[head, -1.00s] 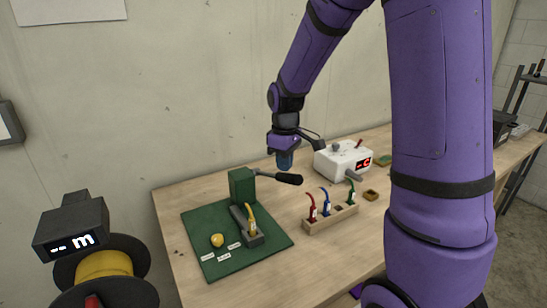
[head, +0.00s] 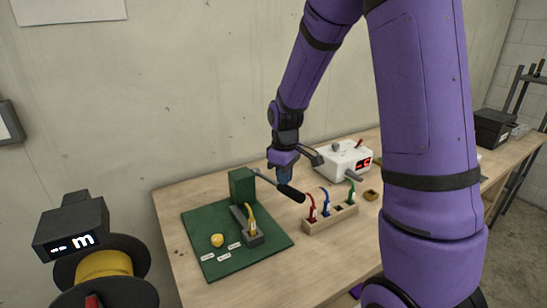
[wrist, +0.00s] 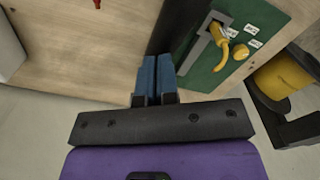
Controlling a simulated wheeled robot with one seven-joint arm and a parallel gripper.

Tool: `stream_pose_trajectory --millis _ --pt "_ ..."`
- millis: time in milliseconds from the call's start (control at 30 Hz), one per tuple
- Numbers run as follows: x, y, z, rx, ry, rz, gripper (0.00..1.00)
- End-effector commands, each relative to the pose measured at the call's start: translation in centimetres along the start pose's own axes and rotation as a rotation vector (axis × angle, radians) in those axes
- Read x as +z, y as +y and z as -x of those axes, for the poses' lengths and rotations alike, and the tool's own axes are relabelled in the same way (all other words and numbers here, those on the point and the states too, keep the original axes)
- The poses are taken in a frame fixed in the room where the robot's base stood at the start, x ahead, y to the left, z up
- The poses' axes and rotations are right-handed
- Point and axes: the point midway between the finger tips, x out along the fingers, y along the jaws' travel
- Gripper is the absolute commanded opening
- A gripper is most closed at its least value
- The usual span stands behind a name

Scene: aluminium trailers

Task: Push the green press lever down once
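The green press (head: 242,186) stands at the back of a green board (head: 222,268) on the table. Its lever, a thin grey arm with a black handle (head: 291,193), slopes down to the right in the head view. My gripper (head: 278,183) points down over the lever, with its blue fingertips at the handle's inner end; they appear to touch it. In the wrist view, the two blue fingers (wrist: 156,72) lie close side by side, shut. I cannot clearly make out the lever in the wrist view.
A yellow-handled fixture (head: 252,225) and a yellow knob (head: 217,240) sit on the board. To the right, a wooden rack (head: 328,218) holds red, blue and green-handled items. Behind it stands a white device (head: 344,160) with a red display. A spool (head: 104,264) is at the lower left.

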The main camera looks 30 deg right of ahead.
Motion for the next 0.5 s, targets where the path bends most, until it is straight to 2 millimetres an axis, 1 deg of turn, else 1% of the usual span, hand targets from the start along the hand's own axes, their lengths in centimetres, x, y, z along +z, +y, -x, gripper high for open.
stream_pose_trajectory --millis 500 --pt "0.0 0.0 -2.3 -0.001 -0.001 0.0 0.0"
